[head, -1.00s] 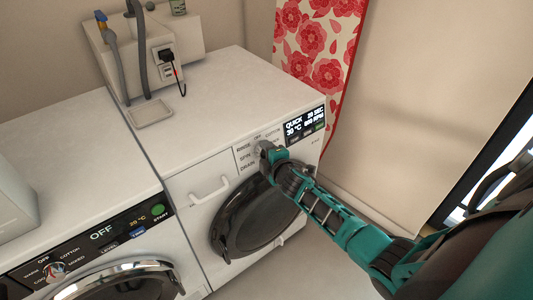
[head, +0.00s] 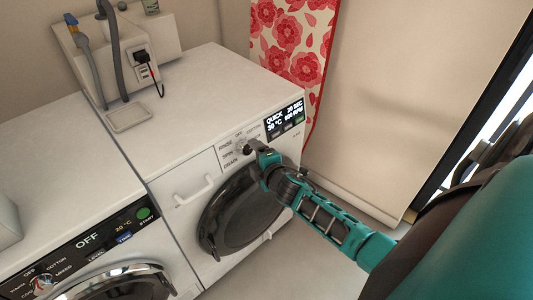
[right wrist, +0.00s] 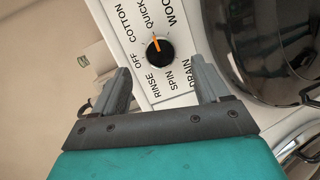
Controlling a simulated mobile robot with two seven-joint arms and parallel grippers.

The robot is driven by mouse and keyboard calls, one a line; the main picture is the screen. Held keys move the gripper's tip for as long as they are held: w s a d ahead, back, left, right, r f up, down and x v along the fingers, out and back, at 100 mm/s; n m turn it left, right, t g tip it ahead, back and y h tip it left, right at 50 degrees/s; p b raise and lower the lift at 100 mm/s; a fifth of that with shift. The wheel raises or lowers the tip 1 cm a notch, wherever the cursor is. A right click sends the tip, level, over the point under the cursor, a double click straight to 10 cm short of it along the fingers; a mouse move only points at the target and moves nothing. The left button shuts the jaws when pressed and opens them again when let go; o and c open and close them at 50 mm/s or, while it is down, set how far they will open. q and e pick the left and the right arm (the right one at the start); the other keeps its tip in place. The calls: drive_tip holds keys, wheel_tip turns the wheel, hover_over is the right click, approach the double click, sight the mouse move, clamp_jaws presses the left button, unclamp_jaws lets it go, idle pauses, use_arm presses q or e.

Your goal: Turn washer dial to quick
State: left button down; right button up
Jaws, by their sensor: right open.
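The right washer (head: 175,160) has a black dial with an orange pointer, and its display (head: 285,120) reads QUICK, 30 °C. In the right wrist view the dial (right wrist: 159,51) stands between and beyond my right gripper's fingers, with its pointer toward the QUICK label (right wrist: 152,22). My right gripper (right wrist: 162,88) is open and empty, apart from the dial. In the head view the right gripper (head: 255,148) is in front of the control panel and partly hides the dial. My left gripper is not in view.
A second washer with a display reading OFF (head: 88,242) stands at the left. The right washer's round door (head: 240,210) and white handle (head: 195,190) are below the panel. A floral ironing board (head: 300,50) leans behind. Free floor lies at the lower right.

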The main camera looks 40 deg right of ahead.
drive_tip(key=v, duration=0.7)
drive_tip(key=shift+s, duration=0.2)
